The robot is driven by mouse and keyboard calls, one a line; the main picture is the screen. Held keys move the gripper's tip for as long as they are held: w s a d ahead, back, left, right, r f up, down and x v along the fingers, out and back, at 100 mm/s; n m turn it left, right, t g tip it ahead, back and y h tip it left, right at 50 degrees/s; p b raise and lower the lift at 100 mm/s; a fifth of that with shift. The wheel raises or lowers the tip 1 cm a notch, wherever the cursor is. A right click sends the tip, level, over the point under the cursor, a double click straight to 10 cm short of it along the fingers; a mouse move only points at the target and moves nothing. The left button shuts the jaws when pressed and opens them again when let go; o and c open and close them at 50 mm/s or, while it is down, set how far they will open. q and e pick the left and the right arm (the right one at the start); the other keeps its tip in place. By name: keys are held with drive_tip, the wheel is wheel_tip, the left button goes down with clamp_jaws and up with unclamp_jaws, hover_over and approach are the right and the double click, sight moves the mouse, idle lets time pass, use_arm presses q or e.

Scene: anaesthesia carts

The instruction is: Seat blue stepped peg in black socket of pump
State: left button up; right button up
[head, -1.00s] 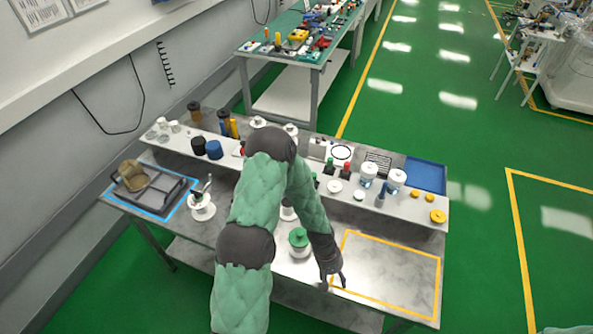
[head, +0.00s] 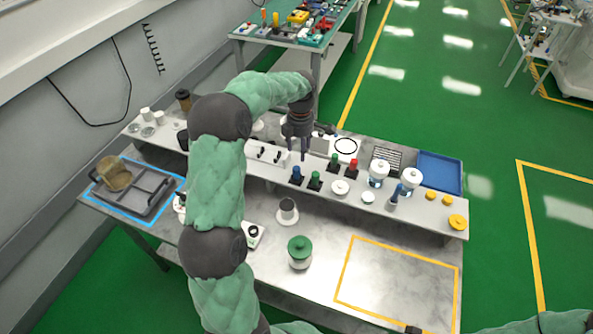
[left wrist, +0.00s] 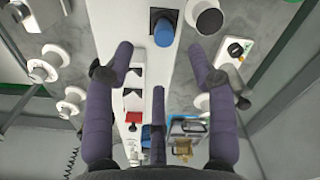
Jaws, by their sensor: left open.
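A blue peg (head: 297,171) stands upright in a black block on the raised shelf. It also shows in the left wrist view (left wrist: 164,34), just beyond my fingertips. My left gripper (head: 299,155) is open and empty, pointing down above and close to the blue peg; I cannot tell the exact gap. Its spread fingers show in the left wrist view (left wrist: 160,55). A white device with a black round part and a green patch (head: 253,235) sits on the lower tabletop, partly behind my arm; I cannot tell if it is the pump.
Green (head: 315,181) and red (head: 352,167) pegs stand close by on the shelf. A white cylinder with a dark top (head: 287,211) and a green-lidded jar (head: 300,252) stand in front. A grey tray (head: 150,205) is at left. The yellow-outlined area (head: 400,283) is clear.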

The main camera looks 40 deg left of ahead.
sight(296, 168)
use_arm(q)
wheel_tip(296, 168, down, 5)
drive_tip(key=shift+s+a+f, duration=0.1)
drive_tip(key=shift+a+f, duration=0.05)
drive_tip(key=f, duration=0.4)
drive_tip(key=shift+s+a, duration=0.25)
drive_tip(key=shift+s, duration=0.15)
drive_tip(key=shift+f, duration=0.55)
drive_tip(key=c, duration=1)
